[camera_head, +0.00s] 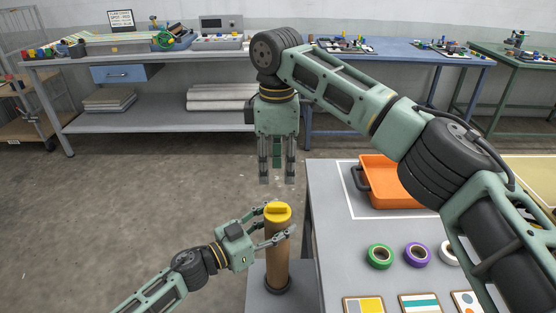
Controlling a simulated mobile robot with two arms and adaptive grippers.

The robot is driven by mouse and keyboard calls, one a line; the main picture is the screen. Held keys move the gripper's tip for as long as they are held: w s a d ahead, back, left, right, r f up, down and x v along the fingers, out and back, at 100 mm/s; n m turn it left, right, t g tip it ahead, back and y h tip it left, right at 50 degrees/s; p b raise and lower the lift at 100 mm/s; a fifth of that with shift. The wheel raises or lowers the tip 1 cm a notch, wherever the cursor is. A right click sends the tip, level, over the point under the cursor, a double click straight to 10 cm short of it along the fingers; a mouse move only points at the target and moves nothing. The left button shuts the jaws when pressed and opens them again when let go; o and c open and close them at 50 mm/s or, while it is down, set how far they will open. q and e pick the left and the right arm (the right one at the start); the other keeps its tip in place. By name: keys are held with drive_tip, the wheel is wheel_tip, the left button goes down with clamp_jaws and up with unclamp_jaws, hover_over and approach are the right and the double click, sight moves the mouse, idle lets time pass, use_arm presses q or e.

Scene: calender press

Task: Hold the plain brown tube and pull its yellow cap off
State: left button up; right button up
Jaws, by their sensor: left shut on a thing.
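The plain brown tube (276,252) stands upright on a grey stand left of the table, its lower end in a dark ring. Its yellow cap (277,212) sits on the top end and has a raised grip bar. My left gripper (276,226) comes in from the left and is shut around the upper part of the tube, just under the cap. My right gripper (277,174) hangs above the cap, pointing down. Its fingers are apart with nothing between them, clear of the cap.
A grey table (325,225) stands to the right. It holds an orange tray (376,168), green tape (379,256), purple tape (417,254), white tape (447,252) and several patterned cards (420,303). A long workbench (190,57) runs along the back.

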sight(277, 204)
wheel_tip(277, 204, down, 11)
drive_tip(key=shift+d+f, duration=0.1)
idle(0.3)
drive_tip(key=shift+c, duration=0.4)
clamp_jaws()
